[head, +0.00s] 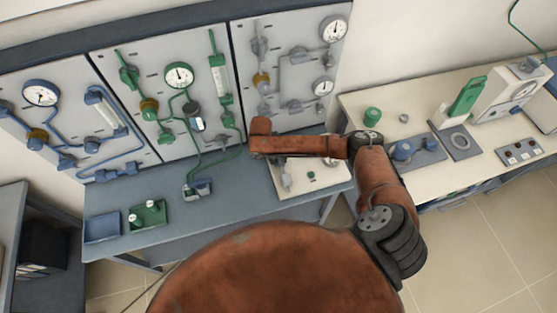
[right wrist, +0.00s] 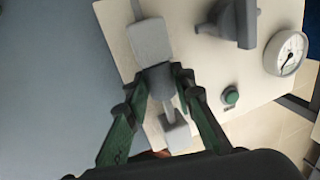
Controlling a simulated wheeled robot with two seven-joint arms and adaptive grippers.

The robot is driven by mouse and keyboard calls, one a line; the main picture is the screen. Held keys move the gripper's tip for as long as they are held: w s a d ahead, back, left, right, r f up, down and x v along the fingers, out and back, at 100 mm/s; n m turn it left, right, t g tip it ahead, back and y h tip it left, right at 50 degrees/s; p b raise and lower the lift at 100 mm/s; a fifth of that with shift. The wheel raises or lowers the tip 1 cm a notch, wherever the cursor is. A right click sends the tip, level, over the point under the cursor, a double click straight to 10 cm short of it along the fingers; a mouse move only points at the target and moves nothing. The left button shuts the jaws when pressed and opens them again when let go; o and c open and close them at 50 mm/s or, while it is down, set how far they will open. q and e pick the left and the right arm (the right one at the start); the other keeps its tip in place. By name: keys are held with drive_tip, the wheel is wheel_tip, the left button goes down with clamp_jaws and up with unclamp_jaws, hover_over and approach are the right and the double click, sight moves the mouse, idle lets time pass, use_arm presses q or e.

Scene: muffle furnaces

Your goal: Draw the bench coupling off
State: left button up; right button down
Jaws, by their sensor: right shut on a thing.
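In the right wrist view the bench coupling (right wrist: 158,80) is a dark grey sleeve in line between a pale grey block (right wrist: 150,40) and a smaller pale block (right wrist: 176,134) with a thin light rod. My right gripper (right wrist: 160,85) has green fingers, shut on the sleeve from both sides. Whether the sleeve still touches the upper block is hard to tell. In the head view the pale plate (head: 312,178) lies on the blue bench, and my orange right arm hides the gripper and most of the coupling. My left gripper is not in view.
The plate also carries a dark grey fitting (right wrist: 236,22), a white dial gauge (right wrist: 285,52) and a green button (right wrist: 230,96). Upright gauge panels (head: 180,76) stand behind the bench. A blue tray (head: 102,228) and a green tray (head: 148,215) sit left. The bench (head: 235,195) between is mostly clear.

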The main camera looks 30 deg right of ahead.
sight(282, 168)
drive_tip(key=shift+s+a+r+p, duration=0.15)
drive_tip(key=shift+s+p, duration=0.5)
drive_tip(key=shift+p, duration=0.05)
drive_tip(key=shift+s+a+r+p, duration=0.1)
drive_tip(key=shift+s+a+p, duration=0.05)
drive_tip(key=shift+s+p, duration=0.8)
drive_tip(key=shift+p, duration=0.05)
drive_tip(key=shift+a+f, duration=0.1)
drive_tip(key=shift+f, duration=0.1)
drive_tip(key=shift+s+f, duration=0.1)
drive_tip(key=c, duration=1.6)
unclamp_jaws()
drive_tip(key=shift+s, duration=0.1)
drive_tip(key=shift+w+a+r, duration=0.15)
drive_tip(key=shift+w+r, duration=0.05)
drive_tip(key=shift+r, duration=0.35)
drive_tip(key=v, duration=1.1)
drive_tip(key=shift+s, duration=0.1)
